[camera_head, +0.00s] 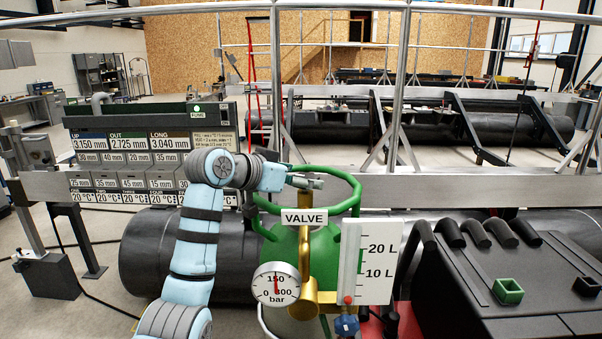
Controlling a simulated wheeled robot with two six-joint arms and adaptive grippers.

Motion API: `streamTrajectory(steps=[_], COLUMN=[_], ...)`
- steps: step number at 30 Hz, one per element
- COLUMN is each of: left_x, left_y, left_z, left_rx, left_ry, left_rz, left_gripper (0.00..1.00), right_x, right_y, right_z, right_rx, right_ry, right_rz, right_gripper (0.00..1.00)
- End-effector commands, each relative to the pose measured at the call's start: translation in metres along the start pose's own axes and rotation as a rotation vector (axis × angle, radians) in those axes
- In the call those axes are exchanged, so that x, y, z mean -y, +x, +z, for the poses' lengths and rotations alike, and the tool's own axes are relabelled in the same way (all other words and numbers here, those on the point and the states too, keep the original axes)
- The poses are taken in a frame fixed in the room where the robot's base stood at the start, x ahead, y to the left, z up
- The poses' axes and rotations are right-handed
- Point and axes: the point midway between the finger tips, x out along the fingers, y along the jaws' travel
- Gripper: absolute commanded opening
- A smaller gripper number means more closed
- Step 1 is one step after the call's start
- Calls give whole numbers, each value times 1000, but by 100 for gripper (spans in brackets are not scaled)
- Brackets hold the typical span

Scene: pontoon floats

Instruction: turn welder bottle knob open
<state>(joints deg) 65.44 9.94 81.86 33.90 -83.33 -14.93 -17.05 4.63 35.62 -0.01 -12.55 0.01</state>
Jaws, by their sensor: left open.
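The green welder bottle (322,255) stands upright in the middle, with a green guard ring (345,205) around its top. A round pressure gauge (276,284) and a white litre scale (367,262) sit on the bottle's front. A small blue knob (346,325) shows below the scale. My left gripper (312,182) reaches in from the left at ring height, above the VALVE label, open. I cannot tell whether it touches anything. My right gripper is out of view.
A display board (150,150) stands behind my left arm. A metal railing (400,90) crosses behind the bottle. A black case with several dark handles (480,236) and a green square socket (508,291) fills the right. Large black pipes lie behind.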

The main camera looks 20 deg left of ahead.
Motion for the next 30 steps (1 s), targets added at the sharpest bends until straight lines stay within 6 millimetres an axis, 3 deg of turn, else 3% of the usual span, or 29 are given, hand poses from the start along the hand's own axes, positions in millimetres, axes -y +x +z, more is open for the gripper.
streamTrajectory(steps=[9, 18, 30], left_x=[0, 0, -2], left_y=[7, 7, 7], left_z=[1, 1, 1], left_rx=[0, 0, 0], left_ry=[0, 0, -20], left_rz=[-1, 0, -50], left_gripper=[68, 22, 21], right_x=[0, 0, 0], right_y=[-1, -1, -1], right_z=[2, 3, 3], right_rx=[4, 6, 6], right_ry=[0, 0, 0], right_rz=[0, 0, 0], right_gripper=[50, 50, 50])
